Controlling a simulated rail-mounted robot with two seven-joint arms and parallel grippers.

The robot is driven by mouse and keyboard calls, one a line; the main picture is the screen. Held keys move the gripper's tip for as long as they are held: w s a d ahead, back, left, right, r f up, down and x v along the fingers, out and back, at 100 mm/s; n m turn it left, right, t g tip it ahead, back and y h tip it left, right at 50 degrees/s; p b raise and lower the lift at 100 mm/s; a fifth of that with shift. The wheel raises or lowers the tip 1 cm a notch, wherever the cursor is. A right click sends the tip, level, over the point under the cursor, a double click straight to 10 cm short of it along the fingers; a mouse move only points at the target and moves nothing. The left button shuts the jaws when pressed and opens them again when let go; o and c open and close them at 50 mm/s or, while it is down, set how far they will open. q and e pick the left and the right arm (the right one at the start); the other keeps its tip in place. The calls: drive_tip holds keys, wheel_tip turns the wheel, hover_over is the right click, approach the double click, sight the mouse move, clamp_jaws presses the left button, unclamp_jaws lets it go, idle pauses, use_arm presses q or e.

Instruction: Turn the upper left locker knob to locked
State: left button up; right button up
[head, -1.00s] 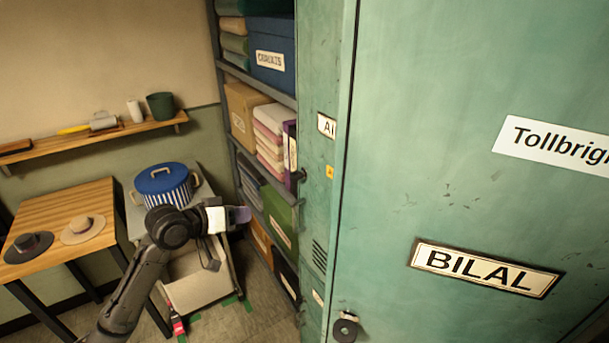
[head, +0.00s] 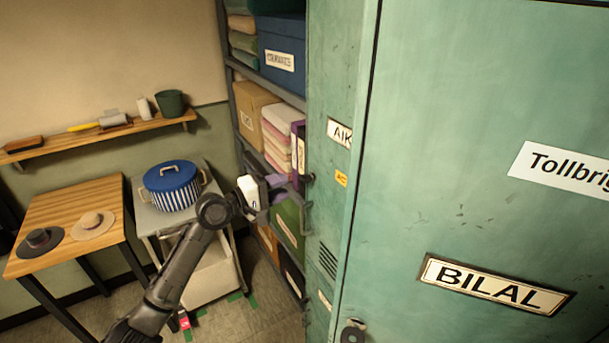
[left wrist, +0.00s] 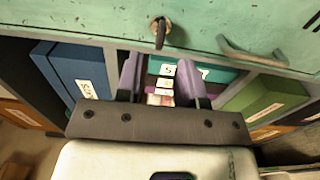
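The left green locker door (head: 337,80) bears a partly cut "AIK" label (head: 340,132) and a small yellow tag. A small dark knob (head: 310,178) sits at its left edge; it shows in the left wrist view (left wrist: 160,30) as a dark metal turn piece, pointing roughly down the picture. I cannot tell its setting. My left gripper (head: 280,189) is beside the door's left edge, near the knob. Its two purple fingers (left wrist: 158,75) are apart with nothing between them, and the knob appears beyond their tips, apart from them. My right gripper is not in view.
A curved handle (left wrist: 250,55) is near the knob. The "BILAL" locker (head: 460,200) has its own knob (head: 352,331) low down. Behind my gripper stands a shelf unit with boxes (head: 255,108). A blue pot (head: 172,186) stands on a cart; a table (head: 75,205) holds two hats.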

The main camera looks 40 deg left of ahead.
sight(300, 180)
use_arm(q)
drive_tip(key=p+x, duration=0.1)
drive_tip(key=x, duration=0.6)
drive_tip(key=shift+w, duration=0.15)
clamp_jaws()
